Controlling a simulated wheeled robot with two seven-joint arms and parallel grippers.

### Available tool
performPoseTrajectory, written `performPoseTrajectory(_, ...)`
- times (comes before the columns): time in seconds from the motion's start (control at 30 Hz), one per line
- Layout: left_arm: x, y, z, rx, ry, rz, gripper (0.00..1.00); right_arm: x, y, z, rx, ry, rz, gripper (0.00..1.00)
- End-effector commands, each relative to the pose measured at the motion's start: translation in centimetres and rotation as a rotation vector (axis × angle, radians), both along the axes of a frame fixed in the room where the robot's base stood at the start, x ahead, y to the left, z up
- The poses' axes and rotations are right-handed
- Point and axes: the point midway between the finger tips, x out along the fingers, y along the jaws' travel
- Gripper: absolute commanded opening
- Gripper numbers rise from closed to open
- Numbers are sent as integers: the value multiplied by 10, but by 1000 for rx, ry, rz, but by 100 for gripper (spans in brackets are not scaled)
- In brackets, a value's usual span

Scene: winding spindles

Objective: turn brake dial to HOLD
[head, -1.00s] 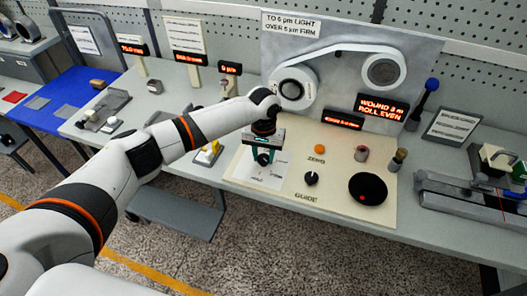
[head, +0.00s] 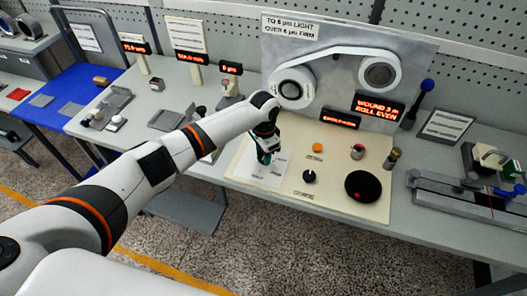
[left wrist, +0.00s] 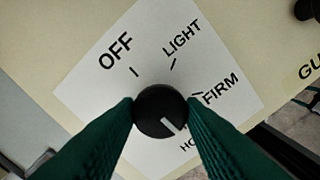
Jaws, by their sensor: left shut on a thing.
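The black brake dial (left wrist: 158,112) sits on a white label card (left wrist: 150,65) in the left wrist view. The card reads OFF, LIGHT and FIRM, plus a word starting "HO" (left wrist: 188,144) that is partly hidden by a finger. The dial's white pointer line points to the lower right, toward that partly hidden word and past FIRM. My left gripper (left wrist: 161,113) has its green fingers shut on both sides of the dial. In the head view, my left gripper (head: 267,157) stands over the card and hides the dial. My right gripper is not in view.
Behind stands a grey board with two rollers. A red-lettered display (head: 380,107) reads "WOUND" and "ROLL EVEN".

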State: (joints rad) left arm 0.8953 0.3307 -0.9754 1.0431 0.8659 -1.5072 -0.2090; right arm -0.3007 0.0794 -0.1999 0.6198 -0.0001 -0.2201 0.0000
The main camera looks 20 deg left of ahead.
Motion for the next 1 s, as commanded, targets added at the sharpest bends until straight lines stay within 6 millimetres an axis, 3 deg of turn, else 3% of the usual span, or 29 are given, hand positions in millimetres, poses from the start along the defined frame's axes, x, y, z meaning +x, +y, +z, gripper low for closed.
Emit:
performPoseTrajectory(0.73,1,0,1,-1,-3,-87,13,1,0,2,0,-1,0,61)
performPoseTrajectory(0.77,1,0,1,-1,-3,-87,41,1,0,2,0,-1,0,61)
performPoseTrajectory(0.8,1,0,1,-1,-3,-87,47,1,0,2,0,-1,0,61)
performPoseTrajectory(0.87,1,0,1,-1,-3,-87,57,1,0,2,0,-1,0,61)
performPoseTrajectory(1.0,1,0,1,-1,-2,-86,57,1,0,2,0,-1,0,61)
